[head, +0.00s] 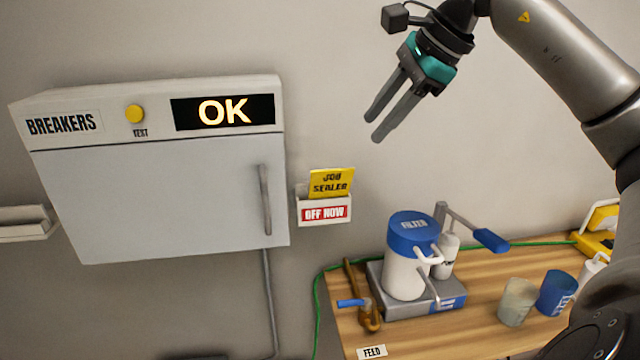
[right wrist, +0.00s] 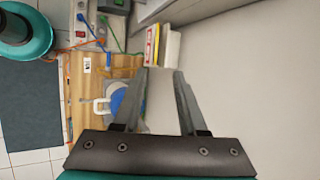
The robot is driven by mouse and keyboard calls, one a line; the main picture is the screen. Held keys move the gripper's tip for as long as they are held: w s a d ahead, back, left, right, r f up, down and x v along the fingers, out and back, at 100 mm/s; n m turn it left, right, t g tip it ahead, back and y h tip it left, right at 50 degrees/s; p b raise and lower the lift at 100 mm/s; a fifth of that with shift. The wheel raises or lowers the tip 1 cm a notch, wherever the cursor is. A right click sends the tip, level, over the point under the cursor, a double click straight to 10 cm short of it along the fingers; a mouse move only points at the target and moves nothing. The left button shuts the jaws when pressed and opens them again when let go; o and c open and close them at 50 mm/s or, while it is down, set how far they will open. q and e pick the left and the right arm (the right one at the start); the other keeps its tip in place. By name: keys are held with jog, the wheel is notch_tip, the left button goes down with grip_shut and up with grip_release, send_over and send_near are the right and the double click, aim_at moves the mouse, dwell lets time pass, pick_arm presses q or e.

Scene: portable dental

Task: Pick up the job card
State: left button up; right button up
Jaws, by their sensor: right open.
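The job card (head: 331,182) is yellow with the words JOB SEALER. It stands slightly tilted in a small white wall holder (head: 324,215) with a red OFF NOW label, and its lower part is hidden. My right gripper (head: 374,127) is open and empty, above and to the right of the card in the head view, clear of it. The right wrist view shows its two fingers (right wrist: 165,72) apart with nothing between them. My left gripper is not in view.
A grey breaker box (head: 160,200) with a lit OK display hangs left of the holder. Below right, a wooden table (head: 350,330) bears a blue-lidded filter pot (head: 405,265), a clear cup (head: 517,302) and a blue cup (head: 556,293). The wall around the gripper is bare.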

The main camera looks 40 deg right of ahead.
aim_at(337, 170)
jog(key=p+x, duration=0.1)
jog(key=x, duration=0.3)
jog(key=p+x, duration=0.2)
jog(key=x, duration=0.2)
jog(key=a+p+x, duration=0.1)
jog(key=p+x, duration=0.1)
jog(key=x, duration=0.2)
jog(key=shift+f, duration=0.3)
jog(key=shift+p+x, duration=0.35)
jog(key=shift+x, duration=0.4)
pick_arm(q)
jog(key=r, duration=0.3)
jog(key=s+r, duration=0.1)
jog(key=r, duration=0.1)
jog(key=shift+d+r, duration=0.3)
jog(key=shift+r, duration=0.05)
pick_arm(e)
grip_shut()
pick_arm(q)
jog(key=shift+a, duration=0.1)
